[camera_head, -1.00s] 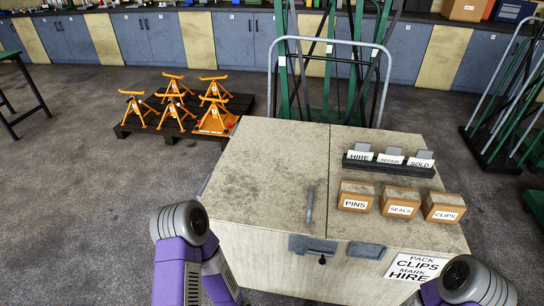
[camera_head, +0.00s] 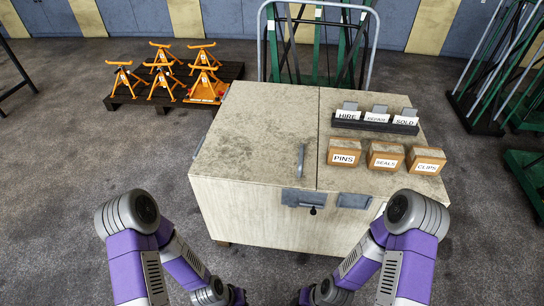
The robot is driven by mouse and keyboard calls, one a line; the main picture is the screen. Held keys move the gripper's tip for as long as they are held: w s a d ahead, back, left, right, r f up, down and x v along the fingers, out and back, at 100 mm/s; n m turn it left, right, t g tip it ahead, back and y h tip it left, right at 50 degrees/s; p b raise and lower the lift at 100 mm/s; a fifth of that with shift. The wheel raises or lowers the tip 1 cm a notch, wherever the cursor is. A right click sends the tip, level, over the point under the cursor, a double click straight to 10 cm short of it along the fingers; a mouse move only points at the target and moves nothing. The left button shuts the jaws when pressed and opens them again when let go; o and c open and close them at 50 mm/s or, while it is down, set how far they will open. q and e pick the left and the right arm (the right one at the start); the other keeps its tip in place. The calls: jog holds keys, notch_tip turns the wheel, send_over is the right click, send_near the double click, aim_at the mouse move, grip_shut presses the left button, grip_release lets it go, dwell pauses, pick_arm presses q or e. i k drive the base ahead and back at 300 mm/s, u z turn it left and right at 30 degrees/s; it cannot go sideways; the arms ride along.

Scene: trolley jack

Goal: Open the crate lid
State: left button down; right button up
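A pale wooden crate (camera_head: 255,215) stands in front of me. Its lid, the left top panel (camera_head: 245,125), lies flat and shut beside a seam. A grey bar handle (camera_head: 300,160) is on the lid near that seam. A grey latch plate (camera_head: 296,197) with a dark knob or lock (camera_head: 313,211) sits at the front edge; a second grey plate (camera_head: 354,201) is to its right. Both my arms reach down in front of the crate, one on each side. My grippers are below the picture's bottom edge, and no fingers show.
The crate's right top panel holds three boxes marked PINS (camera_head: 343,157), SEALS (camera_head: 385,162) and CLIPS (camera_head: 425,167), with a black card rack (camera_head: 375,123) behind them. Orange stands (camera_head: 165,80) rest on a dark pallet at back left. A trolley frame (camera_head: 372,45) stands behind.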

aim_at(263, 134)
jog(key=z, duration=0.1)
jog(key=k, duration=0.2)
jog(key=u, duration=1.15)
jog(key=i, duration=0.7)
jog(key=z, duration=0.6)
